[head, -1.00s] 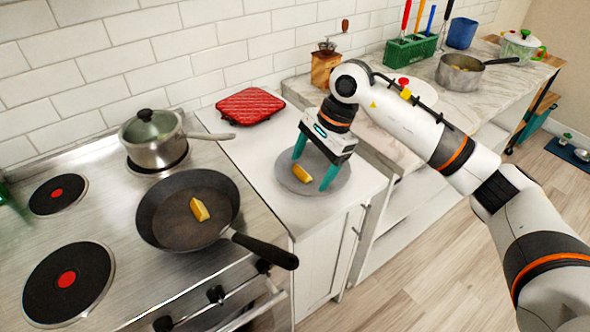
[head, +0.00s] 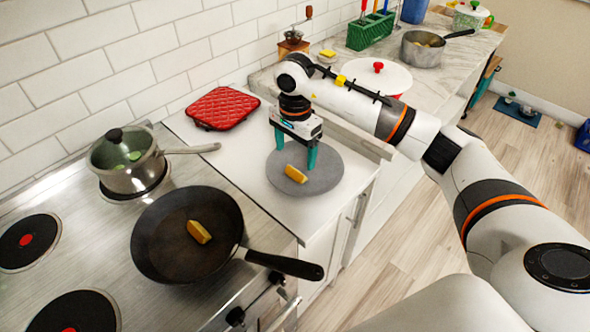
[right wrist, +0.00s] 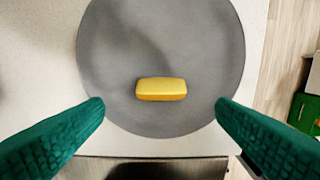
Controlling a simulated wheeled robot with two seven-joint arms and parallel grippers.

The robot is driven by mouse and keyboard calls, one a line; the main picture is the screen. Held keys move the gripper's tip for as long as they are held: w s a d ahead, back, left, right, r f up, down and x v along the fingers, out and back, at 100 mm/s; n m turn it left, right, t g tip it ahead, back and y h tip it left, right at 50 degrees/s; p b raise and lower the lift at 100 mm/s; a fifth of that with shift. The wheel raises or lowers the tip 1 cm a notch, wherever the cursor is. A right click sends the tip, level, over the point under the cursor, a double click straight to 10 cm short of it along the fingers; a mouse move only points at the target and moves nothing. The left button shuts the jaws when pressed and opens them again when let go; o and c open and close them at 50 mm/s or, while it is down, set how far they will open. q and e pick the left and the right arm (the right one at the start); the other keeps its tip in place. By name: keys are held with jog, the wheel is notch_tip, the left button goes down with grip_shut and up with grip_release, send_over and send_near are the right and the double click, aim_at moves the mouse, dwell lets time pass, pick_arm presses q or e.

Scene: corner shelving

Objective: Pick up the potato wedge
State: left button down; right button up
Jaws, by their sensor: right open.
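A yellow potato wedge (head: 296,174) lies on a round grey board (head: 322,182) on the white counter. It also shows in the right wrist view (right wrist: 161,89), lying crosswise between and a little beyond the fingertips. My right gripper (head: 295,158) is open and empty above the board, with its teal fingers pointing down around the far side of the wedge. Both fingers show apart from the wedge in the right wrist view (right wrist: 160,104). A second yellow wedge (head: 199,232) lies in the black frying pan (head: 165,260) on the stove. My left gripper is not in view.
A red quilted pad (head: 222,108) lies behind the board. A lidded pot (head: 128,178) stands on the stove. A white lidded pot (head: 375,78) stands on the marble counter beyond my right arm.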

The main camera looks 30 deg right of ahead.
aim_at(296, 173)
jog(key=shift+f, duration=0.55)
notch_tip(296, 173, down, 4)
jog(key=shift+d+f+p, duration=0.1)
jog(key=shift+f+p, duration=0.1)
jog(key=shift+p, duration=1)
jog(key=shift+f, duration=0.25)
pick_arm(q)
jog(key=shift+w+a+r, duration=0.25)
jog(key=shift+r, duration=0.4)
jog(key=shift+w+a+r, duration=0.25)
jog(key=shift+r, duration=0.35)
pick_arm(e)
jog(key=c, duration=1.1)
